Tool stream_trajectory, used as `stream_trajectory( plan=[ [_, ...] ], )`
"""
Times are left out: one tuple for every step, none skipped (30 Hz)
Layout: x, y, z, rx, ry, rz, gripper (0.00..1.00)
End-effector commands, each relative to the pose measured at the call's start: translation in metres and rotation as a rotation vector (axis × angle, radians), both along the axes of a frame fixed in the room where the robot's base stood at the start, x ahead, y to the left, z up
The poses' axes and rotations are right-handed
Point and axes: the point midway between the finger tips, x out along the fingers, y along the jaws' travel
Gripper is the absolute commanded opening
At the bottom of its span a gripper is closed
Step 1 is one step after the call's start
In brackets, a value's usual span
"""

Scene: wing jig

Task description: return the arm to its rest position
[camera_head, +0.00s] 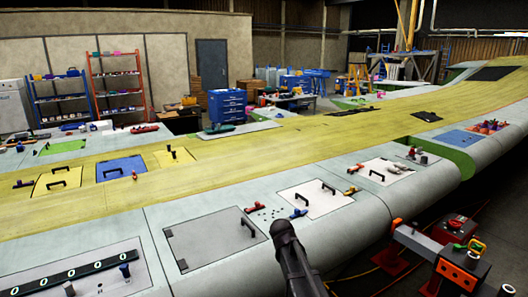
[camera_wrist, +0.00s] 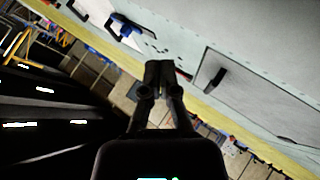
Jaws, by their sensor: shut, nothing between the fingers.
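My gripper (camera_wrist: 158,72) shows in the wrist view with its two dark fingers together and nothing between them. It is in front of the wing edge, apart from the panels as far as I can tell. In the head view a dark part of my arm rises at the bottom centre, in front of the wing's near edge. The long wing (camera_head: 330,140) has a yellow middle and pale grey edges.
Shelves (camera_head: 118,85) and a blue cabinet (camera_head: 228,107) stand behind the wing.

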Motion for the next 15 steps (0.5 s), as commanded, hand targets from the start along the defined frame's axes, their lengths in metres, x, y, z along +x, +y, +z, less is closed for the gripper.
stream_trajectory(
  plan=[
    [-0.026,-0.015,-0.018,0.036,0.048,-0.050,0.00],
    [-0.038,-0.022,-0.026,0.059,0.080,-0.080,0.00],
    [-0.056,-0.031,-0.036,0.091,0.124,-0.124,0.00],
    [-0.069,-0.037,-0.044,0.115,0.157,-0.153,0.00],
    [-0.082,-0.043,-0.051,0.140,0.191,-0.184,0.00],
    [-0.100,-0.050,-0.061,0.170,0.236,-0.225,0.00],
    [-0.114,-0.055,-0.068,0.194,0.269,-0.256,0.00],
    [-0.128,-0.059,-0.074,0.217,0.304,-0.285,0.00],
    [-0.147,-0.065,-0.083,0.249,0.350,-0.325,0.00],
    [-0.162,-0.068,-0.089,0.271,0.385,-0.354,0.00],
    [-0.176,-0.071,-0.095,0.293,0.419,-0.382,0.00],
    [-0.195,-0.074,-0.102,0.322,0.465,-0.418,0.00],
    [-0.208,-0.076,-0.106,0.341,0.498,-0.443,0.00],
    [-0.221,-0.078,-0.111,0.360,0.530,-0.467,0.00],
    [-0.236,-0.079,-0.115,0.382,0.568,-0.495,0.00]
  ],
)
